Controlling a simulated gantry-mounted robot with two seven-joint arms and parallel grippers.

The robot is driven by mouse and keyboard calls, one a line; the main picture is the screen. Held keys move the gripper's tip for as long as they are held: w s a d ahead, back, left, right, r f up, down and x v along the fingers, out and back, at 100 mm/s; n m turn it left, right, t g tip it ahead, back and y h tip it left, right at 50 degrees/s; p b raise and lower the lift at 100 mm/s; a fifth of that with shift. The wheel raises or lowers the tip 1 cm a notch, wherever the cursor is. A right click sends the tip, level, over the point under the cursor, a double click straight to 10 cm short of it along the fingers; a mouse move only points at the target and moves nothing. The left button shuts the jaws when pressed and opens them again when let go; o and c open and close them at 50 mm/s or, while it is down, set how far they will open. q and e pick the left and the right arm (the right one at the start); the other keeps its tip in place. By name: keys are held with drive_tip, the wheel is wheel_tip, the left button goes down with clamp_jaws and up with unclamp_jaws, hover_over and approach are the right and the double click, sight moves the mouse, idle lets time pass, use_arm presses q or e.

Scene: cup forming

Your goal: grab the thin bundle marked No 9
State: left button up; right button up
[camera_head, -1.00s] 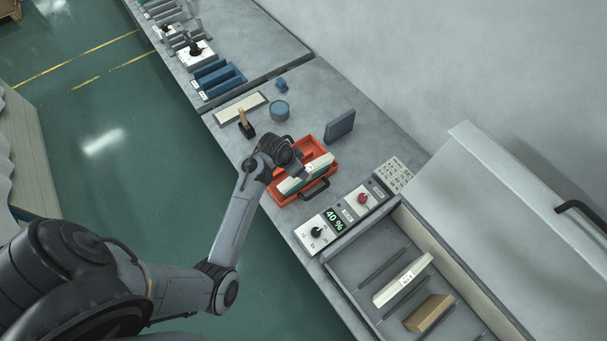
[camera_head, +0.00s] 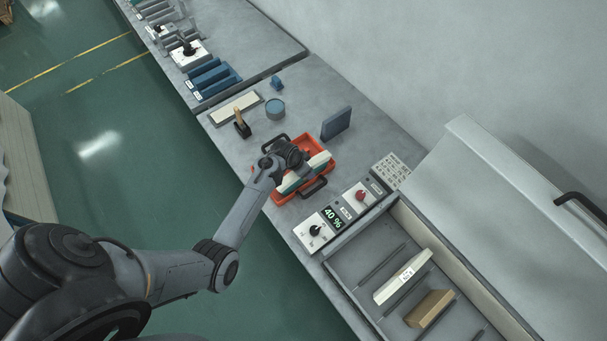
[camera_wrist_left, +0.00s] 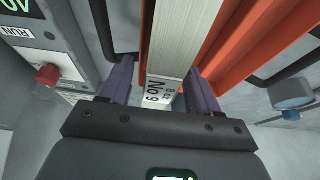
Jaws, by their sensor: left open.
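A thin pale bundle (camera_wrist_left: 178,35) with a printed end label reading "No 9" stands on edge in the orange-red tray (camera_wrist_left: 240,40) in the left wrist view. In the head view its pale end (camera_head: 319,160) shows beside my wrist, in the tray (camera_head: 327,143); the rest is partly hidden by my gripper. My left gripper (camera_wrist_left: 160,84) is open. Its two purple-grey fingers stand on either side of the bundle's labelled end, with narrow gaps. In the head view my left gripper (camera_head: 294,166) is over the tray. My right gripper is not in view.
A control panel with "40 %" display (camera_head: 333,214) and an open bin (camera_head: 345,267) holding a labelled white bundle (camera_head: 404,276) and a brown block (camera_head: 429,309) are at right.

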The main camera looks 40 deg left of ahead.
use_arm(q)
drive_tip(key=shift+w+f, duration=0.15)
drive_tip(key=shift+f, duration=0.3)
drive_tip(key=shift+c, duration=0.4)
clamp_jaws()
drive_tip(key=shift+r, duration=0.1)
